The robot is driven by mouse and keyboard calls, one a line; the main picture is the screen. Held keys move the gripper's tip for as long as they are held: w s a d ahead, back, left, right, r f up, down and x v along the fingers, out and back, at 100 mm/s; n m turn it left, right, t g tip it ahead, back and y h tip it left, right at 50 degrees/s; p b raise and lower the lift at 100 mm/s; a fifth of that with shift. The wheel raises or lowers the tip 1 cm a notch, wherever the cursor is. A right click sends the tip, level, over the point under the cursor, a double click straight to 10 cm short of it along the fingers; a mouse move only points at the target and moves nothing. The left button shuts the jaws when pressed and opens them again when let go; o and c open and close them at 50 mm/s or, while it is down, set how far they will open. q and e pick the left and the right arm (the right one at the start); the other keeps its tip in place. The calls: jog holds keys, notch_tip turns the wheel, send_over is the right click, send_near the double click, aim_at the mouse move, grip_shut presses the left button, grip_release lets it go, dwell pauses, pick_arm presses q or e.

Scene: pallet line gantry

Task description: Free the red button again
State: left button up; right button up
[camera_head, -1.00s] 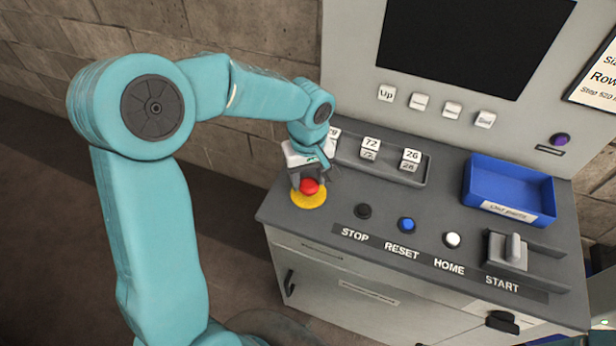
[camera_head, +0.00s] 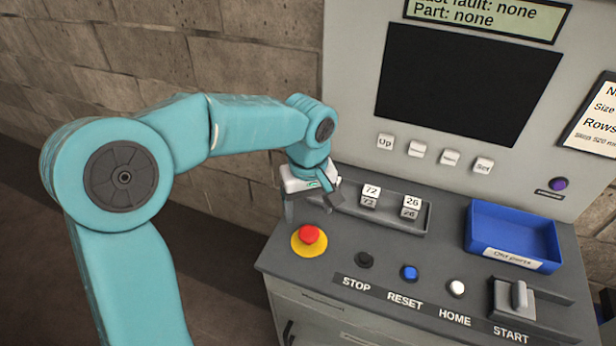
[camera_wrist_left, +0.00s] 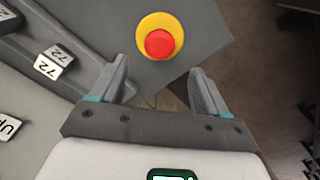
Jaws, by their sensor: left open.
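The red button (camera_head: 309,234) is a red mushroom cap on a round yellow base (camera_head: 310,248) at the left end of the grey console top. Nothing touches it. It also shows in the left wrist view (camera_wrist_left: 159,43), beyond the fingertips. My left gripper (camera_head: 312,212) is open and empty, above and behind the button, clear of it. In the left wrist view its two fingers (camera_wrist_left: 160,80) stand apart with nothing between them. Whether the cap sits raised or pressed in is hard to tell. My right gripper is not in view.
Black, blue (camera_head: 409,272) and white buttons line the console's front, with a lever (camera_head: 518,297) at the right. A tray of numbered blocks (camera_head: 411,203) lies close right of my left gripper. A blue bin (camera_head: 513,232) is farther right. A dark screen (camera_head: 468,82) stands behind.

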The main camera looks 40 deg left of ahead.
pick_arm(q)
notch_tip(320, 180, up, 10)
jog(key=shift+r, duration=0.15)
dwell(0.7)
